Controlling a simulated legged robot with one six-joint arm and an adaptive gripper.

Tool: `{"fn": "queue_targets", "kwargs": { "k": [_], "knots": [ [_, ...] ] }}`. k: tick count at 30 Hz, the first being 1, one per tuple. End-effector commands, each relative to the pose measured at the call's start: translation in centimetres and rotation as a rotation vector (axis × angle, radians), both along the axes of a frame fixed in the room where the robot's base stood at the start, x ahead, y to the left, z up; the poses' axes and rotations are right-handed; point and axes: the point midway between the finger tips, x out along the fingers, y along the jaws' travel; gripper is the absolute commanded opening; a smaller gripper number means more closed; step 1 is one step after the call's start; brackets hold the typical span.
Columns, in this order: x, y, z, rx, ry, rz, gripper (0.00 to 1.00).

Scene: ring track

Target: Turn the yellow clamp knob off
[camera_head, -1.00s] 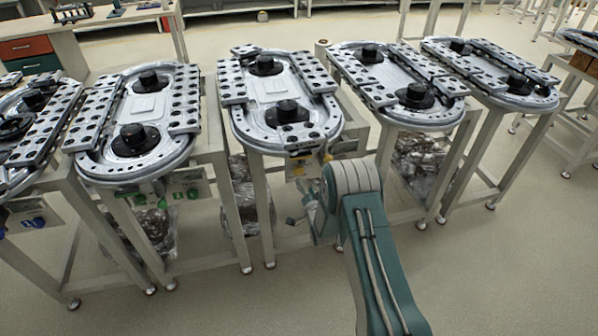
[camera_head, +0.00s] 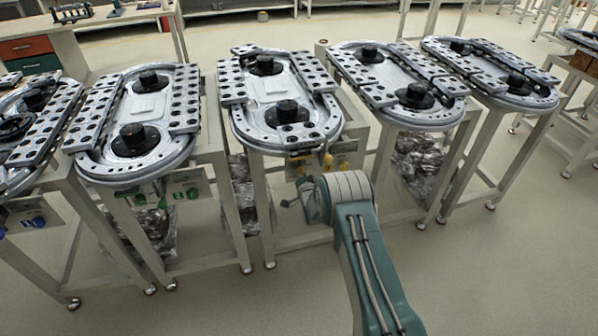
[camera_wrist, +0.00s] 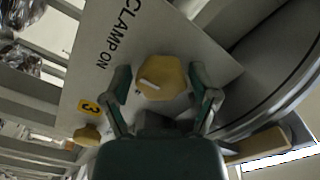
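The yellow clamp knob (camera_wrist: 162,77) is on a pale panel (camera_wrist: 112,72) in the wrist view, with a white mark across its face. The panel reads "CLAMP ON" beside the knob. My gripper (camera_wrist: 162,80) is open, one finger to each side of the knob, with small gaps visible between fingers and knob. I cannot tell how deep the fingertips reach along it. In the head view, yellow knobs (camera_head: 328,162) show small under the front of the middle ring track (camera_head: 245,125).
A second yellow part (camera_wrist: 87,135) and a yellow label "3" (camera_wrist: 88,107) are at the panel's lower left. A dark curved rim (camera_wrist: 285,85) is close on the right. Metal table legs (camera_head: 262,210) stand beside my arm. The floor in front is clear.

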Motion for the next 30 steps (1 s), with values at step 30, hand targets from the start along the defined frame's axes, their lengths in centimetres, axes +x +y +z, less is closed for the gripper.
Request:
{"fn": "queue_targets", "kwargs": {
  "k": [30],
  "knots": [
    [0.07,-0.06,-0.09,-0.384,-0.063,-0.001,0.07]
  ]
}}
